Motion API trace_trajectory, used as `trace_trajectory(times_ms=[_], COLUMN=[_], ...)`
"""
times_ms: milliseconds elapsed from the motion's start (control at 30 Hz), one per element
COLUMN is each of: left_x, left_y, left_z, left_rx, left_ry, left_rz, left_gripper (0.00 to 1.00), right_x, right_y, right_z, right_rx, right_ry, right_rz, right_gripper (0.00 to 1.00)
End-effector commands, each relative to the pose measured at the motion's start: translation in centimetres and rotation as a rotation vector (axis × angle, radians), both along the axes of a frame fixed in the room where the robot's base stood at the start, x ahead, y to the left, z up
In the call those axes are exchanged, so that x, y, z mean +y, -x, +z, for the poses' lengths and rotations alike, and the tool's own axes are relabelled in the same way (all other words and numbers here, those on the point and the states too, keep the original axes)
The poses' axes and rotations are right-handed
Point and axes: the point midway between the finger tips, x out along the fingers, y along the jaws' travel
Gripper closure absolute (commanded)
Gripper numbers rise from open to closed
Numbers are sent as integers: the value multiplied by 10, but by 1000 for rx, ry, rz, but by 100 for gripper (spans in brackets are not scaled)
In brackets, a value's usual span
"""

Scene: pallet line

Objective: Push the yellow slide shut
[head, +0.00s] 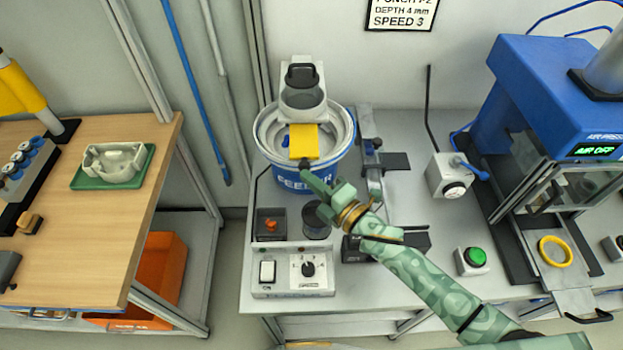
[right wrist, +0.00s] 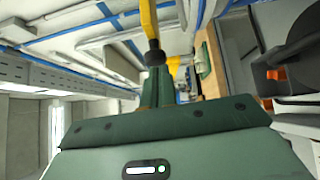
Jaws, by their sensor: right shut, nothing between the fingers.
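The yellow slide (head: 304,141) sticks out at the front of the feeder (head: 290,178), below its grey hopper (head: 303,97). A dark knob (head: 304,164) is at the slide's near end. My right gripper (head: 310,176) is shut and empty, with its fingertips at the knob from the front right. In the right wrist view the shut fingers (right wrist: 156,85) point at the dark knob (right wrist: 155,55), with the yellow slide (right wrist: 149,20) beyond. The fingertips look against the knob, but I cannot tell whether they touch. My left gripper is not in view.
A control box (head: 292,270), a small tray with orange pieces (head: 271,224) and a dark cup (head: 316,220) stand below my right gripper. A rail unit (head: 371,150) is right of the feeder. The blue press (head: 545,95) stands farther right.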

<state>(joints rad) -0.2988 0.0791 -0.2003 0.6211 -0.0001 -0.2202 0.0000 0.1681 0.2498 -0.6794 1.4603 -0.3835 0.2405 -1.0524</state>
Motion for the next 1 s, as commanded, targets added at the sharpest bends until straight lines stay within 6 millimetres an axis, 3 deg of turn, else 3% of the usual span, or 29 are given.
trace_trajectory(times_ms=[233, 500, 600, 1000], left_x=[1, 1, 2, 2], left_y=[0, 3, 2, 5], left_z=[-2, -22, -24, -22], left_rx=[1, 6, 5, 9], left_ry=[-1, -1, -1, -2], left_rz=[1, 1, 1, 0], left_gripper=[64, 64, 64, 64], right_x=[0, 0, 0, -2], right_y=[-3, -49, -57, -60], right_z=[-1, -3, -2, 3], right_rx=[-1, -2, -1, -5], right_ry=[-1, 1, 1, -2], right_rz=[0, 0, -1, -4], right_gripper=[100, 100, 100, 100])
